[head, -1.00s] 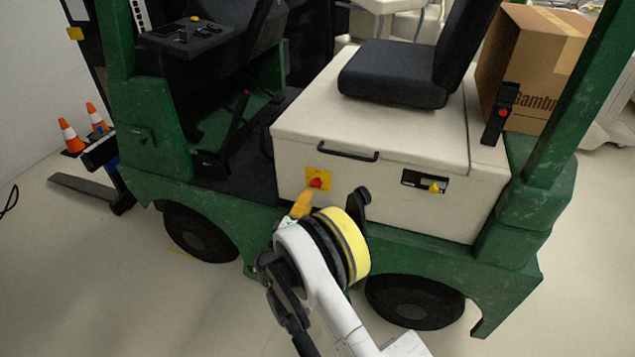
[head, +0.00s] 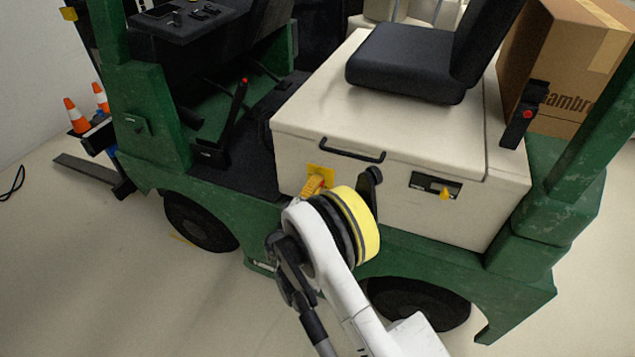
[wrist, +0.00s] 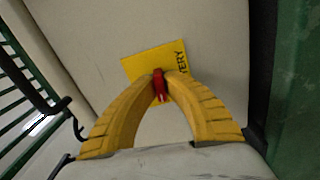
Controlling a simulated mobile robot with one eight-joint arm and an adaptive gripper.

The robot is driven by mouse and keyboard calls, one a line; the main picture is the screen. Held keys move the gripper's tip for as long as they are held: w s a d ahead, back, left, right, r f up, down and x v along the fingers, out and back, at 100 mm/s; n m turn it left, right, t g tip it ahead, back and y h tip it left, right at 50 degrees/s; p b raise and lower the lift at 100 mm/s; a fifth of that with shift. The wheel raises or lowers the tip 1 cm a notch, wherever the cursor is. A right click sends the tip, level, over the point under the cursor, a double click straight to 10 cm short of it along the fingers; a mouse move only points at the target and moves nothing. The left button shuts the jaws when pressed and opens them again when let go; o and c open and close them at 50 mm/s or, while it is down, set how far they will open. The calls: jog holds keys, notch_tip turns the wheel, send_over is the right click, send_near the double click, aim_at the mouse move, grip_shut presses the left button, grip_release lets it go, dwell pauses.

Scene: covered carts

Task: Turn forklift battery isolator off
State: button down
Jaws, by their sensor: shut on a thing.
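The battery isolator is a red knob (wrist: 160,86) on a yellow plate (wrist: 153,62) with partly visible lettering ending in "TERY". The yellow plate (head: 321,170) also shows in the head view, on the front of the cream battery cover (head: 400,200) of the green forklift. My gripper (wrist: 160,84) has two yellow ribbed fingers, shut on the red knob from both sides. In the head view my gripper (head: 313,185) reaches the plate and hides the knob.
A black handle (head: 352,152) is on the cover above the plate. A small black panel with a yellow knob (head: 445,194) lies to the right.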

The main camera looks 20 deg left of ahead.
jog(key=shift+n, duration=0.8)
jog(key=c, duration=1.5)
grip_release()
jog(key=shift+w, duration=0.1)
jog(key=shift+r, duration=0.1)
